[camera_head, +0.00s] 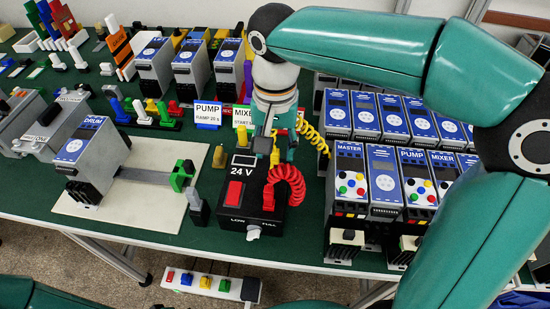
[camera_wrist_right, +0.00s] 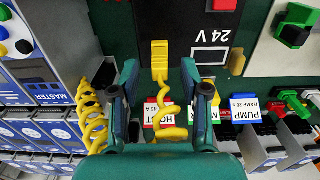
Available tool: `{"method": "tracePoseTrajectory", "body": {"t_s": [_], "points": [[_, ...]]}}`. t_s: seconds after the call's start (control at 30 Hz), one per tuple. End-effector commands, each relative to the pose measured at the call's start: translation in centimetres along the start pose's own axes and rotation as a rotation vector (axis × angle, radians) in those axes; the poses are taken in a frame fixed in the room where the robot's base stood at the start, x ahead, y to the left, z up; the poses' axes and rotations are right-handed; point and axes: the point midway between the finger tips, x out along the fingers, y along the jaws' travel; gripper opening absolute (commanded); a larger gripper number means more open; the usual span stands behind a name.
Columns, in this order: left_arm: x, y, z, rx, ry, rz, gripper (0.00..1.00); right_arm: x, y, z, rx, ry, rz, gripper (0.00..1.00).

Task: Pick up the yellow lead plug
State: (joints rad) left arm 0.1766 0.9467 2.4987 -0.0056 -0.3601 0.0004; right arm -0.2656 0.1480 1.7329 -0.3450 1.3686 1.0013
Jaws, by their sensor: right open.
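In the right wrist view the yellow lead plug (camera_wrist_right: 160,54) lies between my right gripper's fingertips (camera_wrist_right: 159,78). The fingers are apart, with a gap on each side of it. Its yellow lead (camera_wrist_right: 165,110) runs back toward the palm, and a coiled part (camera_wrist_right: 95,120) shows beside the left finger. In the head view the right gripper (camera_head: 273,146) points down at the back edge of the black 24 V box (camera_head: 240,215). My left gripper is out of view.
The red coiled lead (camera_head: 285,186) sits on the box's right side. MASTER, PUMP and MIXER units (camera_head: 383,182) stand close on the right. PUMP and MIXER cards (camera_head: 208,113) stand behind. The DRUM unit (camera_head: 92,152) is at left on a pale board (camera_head: 140,212).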

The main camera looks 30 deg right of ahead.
Motion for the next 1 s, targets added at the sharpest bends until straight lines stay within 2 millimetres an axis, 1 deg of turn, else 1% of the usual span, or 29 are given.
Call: {"method": "tracePoseTrajectory", "body": {"t_s": [0.03,0.13,0.4,0.67,0.7,1.0], "points": [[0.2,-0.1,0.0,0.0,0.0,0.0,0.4,0.8,0.0,0.0,0.0,-0.002,0.003,0.46],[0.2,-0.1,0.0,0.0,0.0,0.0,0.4,1.7,0.0,0.0,0.001,-0.001,0.002,0.46],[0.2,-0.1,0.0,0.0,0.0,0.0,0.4,1.9,0.0,0.0,0.001,0.0,0.0,0.46],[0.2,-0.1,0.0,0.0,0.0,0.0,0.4,1.9,0.0,0.0,0.001,0.0,-0.001,0.03],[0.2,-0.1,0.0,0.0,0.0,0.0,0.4,1.9,0.0,0.0,0.001,0.0,-0.001,0.0],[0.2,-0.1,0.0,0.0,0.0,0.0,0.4,1.8,0.0,0.0,0.001,0.0,-0.001,0.0]]}}
